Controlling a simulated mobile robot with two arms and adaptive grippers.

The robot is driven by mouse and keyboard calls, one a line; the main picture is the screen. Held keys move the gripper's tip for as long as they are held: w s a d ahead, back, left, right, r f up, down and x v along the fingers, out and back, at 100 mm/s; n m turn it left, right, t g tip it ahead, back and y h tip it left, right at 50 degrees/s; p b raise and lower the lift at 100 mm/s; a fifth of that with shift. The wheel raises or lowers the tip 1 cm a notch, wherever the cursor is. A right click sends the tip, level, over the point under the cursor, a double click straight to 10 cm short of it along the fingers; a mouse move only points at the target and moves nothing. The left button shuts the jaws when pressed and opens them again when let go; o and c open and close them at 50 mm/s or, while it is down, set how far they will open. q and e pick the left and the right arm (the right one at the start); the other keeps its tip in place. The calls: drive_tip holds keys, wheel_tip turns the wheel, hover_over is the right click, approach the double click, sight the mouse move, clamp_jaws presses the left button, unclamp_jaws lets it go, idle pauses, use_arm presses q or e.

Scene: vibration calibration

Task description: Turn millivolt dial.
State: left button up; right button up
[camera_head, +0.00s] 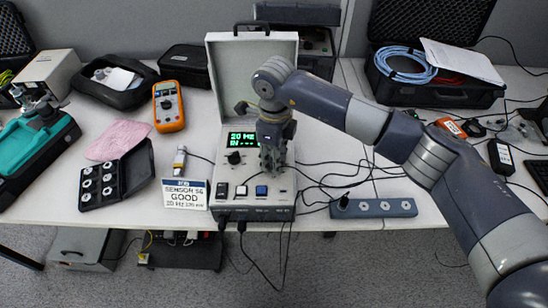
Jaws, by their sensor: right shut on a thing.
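The calibrator unit (230,205) stands open on the table, its lid (226,55) raised at the back. Its green display (241,138) reads "20 Hz" at the top. A black dial (234,157) shows on the left of the panel. My right gripper (272,165) points down over the right side of the panel, shut on what appears to be the millivolt dial there. The gripper hides that dial, so its setting cannot be read. My left gripper is not in view.
An orange multimeter (168,106) and a black case of discs (117,177) lie to the left. A label card (185,194) stands just left of the unit. A grey block (373,208) and loose cables lie to the right.

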drive_tip(key=o, duration=1.1)
wheel_tip(320, 180, up, 12)
